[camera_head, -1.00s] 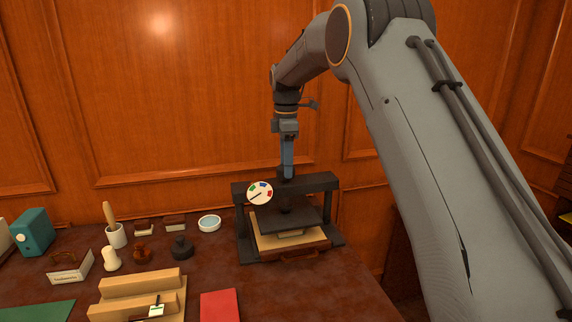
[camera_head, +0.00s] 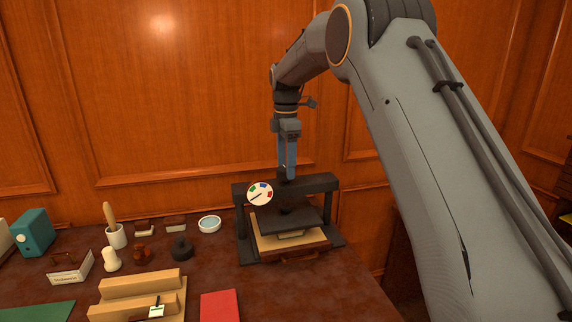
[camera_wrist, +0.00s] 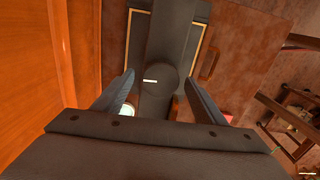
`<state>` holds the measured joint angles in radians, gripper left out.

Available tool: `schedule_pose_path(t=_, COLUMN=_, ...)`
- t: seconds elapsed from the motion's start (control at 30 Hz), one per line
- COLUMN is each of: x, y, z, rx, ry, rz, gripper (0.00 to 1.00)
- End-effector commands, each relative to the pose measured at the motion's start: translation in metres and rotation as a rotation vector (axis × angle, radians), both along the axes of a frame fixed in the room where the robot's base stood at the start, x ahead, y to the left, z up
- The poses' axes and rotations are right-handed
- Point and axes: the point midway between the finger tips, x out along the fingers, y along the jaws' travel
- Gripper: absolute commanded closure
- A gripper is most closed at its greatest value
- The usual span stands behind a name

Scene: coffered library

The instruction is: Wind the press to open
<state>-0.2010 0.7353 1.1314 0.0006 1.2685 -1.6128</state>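The press (camera_head: 321,183) is a dark frame with a crossbeam at the back right of the desk. A round dark knob (camera_wrist: 157,88) with a white mark sits on top of it, seen in the wrist view. A white dial (camera_head: 260,195) with green, blue and red patches hangs on the beam's left; its needle points lower left. The dark platen (camera_head: 277,222) is above a pale wooden bed (camera_head: 268,241). My gripper (camera_head: 287,178) points down over the beam. In the wrist view its fingers (camera_wrist: 158,76) are apart on either side of the knob, with slight gaps showing.
To the left stand a blue-rimmed dish (camera_head: 209,224), dark round pieces, a mortar-like cup (camera_head: 116,237), a teal box (camera_head: 34,233) and wooden blocks (camera_head: 140,284). A red book (camera_head: 220,306) lies in front. The wood-panelled wall is close behind.

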Motion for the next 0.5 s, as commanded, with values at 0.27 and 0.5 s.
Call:
schedule_pose_path(t=0.27, x=0.000, y=-0.001, z=0.000, rx=-0.001, ry=0.003, rz=-0.001, gripper=0.35)
schedule_pose_path(t=0.5, x=0.001, y=-0.001, z=0.029, rx=0.000, ry=0.000, rz=-0.001, gripper=0.35)
